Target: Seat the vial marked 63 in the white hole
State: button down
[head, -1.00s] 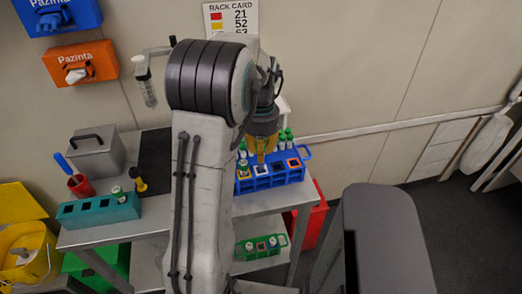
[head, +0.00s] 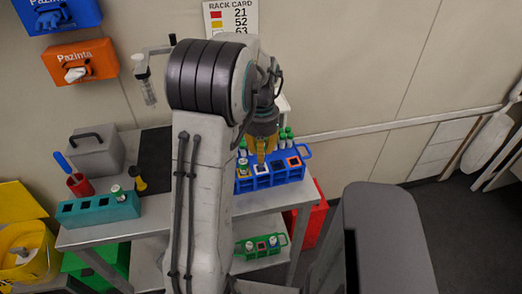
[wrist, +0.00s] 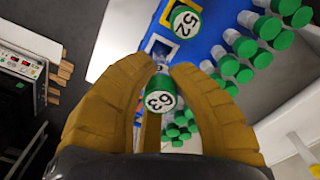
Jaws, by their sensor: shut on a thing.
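The vial marked 63 (wrist: 160,97) has a green cap with a white label and sits between the yellow-brown fingers of my gripper (wrist: 158,75), which is shut on it. Its clear body points toward the white-edged hole (wrist: 155,43) of the blue rack; I cannot tell whether its tip is inside. In the head view, my gripper (head: 262,152) is just above the blue rack (head: 272,181), over the white hole (head: 261,170). The held vial is hard to make out there. The vial marked 52 (wrist: 184,21) stands in the neighbouring yellow-edged hole.
Several green-capped vials (wrist: 232,68) stand in the rack's back row, close to my fingers. A red-orange-edged hole (head: 293,162) is at the right. A teal rack (head: 98,208) and a grey box (head: 96,157) stand on the left. A rack card (head: 231,17) hangs behind.

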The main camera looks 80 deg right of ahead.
aim_at(261, 171)
jog(key=shift+f+b, duration=1.9)
jog(key=shift+f, duration=0.6)
dwell(3.0)
jog(key=c, duration=1.1)
grip_release()
jog(key=shift+r, duration=0.1)
notch_tip(261, 171, up, 11)
jog(key=shift+f, duration=0.1)
jog(key=shift+r, duration=0.55)
jog(key=shift+w, duration=0.15)
